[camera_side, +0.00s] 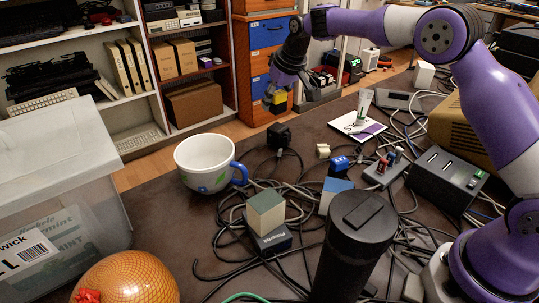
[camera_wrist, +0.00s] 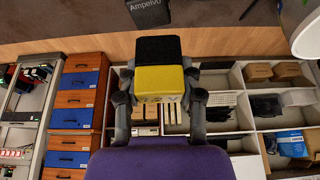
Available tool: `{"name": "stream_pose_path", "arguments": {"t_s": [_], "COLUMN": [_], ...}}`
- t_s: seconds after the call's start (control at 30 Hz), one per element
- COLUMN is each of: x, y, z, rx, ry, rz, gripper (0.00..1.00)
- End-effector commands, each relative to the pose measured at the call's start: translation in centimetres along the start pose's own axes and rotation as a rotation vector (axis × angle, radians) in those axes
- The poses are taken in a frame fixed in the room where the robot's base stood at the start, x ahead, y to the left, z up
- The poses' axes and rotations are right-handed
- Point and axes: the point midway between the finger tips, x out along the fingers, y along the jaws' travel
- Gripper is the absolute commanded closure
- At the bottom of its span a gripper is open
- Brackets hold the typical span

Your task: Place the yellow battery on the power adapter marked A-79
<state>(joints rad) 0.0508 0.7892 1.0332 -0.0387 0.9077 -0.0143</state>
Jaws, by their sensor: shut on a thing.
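My gripper (camera_side: 277,98) is shut on the yellow battery (camera_side: 279,103), a yellow and black block held up in the air beyond the table's far edge. In the wrist view the battery (camera_wrist: 160,82) sits between my fingers (camera_wrist: 158,98), yellow side toward the palm and black end outward. A black power adapter (camera_side: 279,135) lies on the table below and near my gripper. Another dark adapter (camera_side: 273,242) lies under a green-topped beige cube (camera_side: 265,212). The wrist view shows a dark block lettered "Ampelvo" (camera_wrist: 236,8) at the top edge. I cannot read A-79 on any adapter.
A white mug (camera_side: 205,162) with a blue handle stands left of the cables (camera_side: 290,190). A tall black cylinder (camera_side: 352,245) stands in front.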

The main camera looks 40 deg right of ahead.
Motion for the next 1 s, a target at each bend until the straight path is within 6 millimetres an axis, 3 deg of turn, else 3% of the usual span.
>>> {"name": "stream_pose_path", "arguments": {"t_s": [0.1, 0.4, 0.8, 0.83, 0.87, 1.0], "x": [0.8, 4.3, 4.8, 4.8, 4.8, 4.8], "y": [0.9, 1.0, 1.0, 1.0, 1.0, 1.0], "z": [-0.2, 1.4, 1.5, 1.5, 1.5, 1.5], "rx": [0.001, 0.000, 0.000, 0.000, 0.000, 0.000], "ry": [0.000, -0.003, 0.000, 0.000, 0.000, 0.000], "rz": [0.000, 0.000, 0.000, 0.000, 0.000, 0.000], "gripper": [1.00, 1.00, 1.00, 0.43, 0.29, 0.29]}}
